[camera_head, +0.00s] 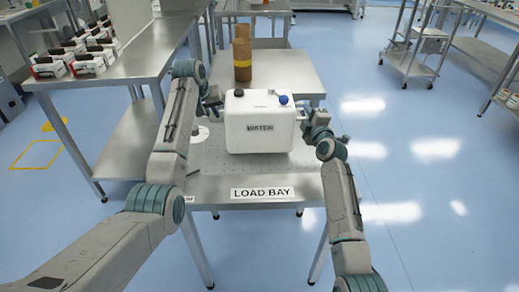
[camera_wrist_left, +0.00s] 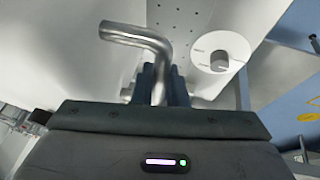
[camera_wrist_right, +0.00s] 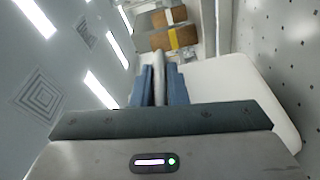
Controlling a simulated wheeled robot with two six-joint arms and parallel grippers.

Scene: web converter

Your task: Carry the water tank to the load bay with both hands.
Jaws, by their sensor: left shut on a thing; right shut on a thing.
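The white water tank (camera_head: 258,135), marked WATER, with a black and a blue cap on top, is upright over the perforated load bay table (camera_head: 215,172). I cannot tell whether its base touches the surface. My left gripper (camera_head: 215,101) is at the tank's left side, shut on a bent metal handle (camera_wrist_left: 135,33); the tank's white wall (camera_wrist_left: 50,60) fills the left of the left wrist view. My right gripper (camera_head: 304,117) is at the right side, its fingers closed around the other handle (camera_wrist_right: 159,72), with the tank (camera_wrist_right: 235,85) beside it.
A LOAD BAY label (camera_head: 266,193) is on the table's front edge. A white disc (camera_wrist_left: 221,52) lies left of the tank. Brown cylinders (camera_head: 242,60) stand on a table behind. A steel bench (camera_head: 140,55) with several devices stands at the left.

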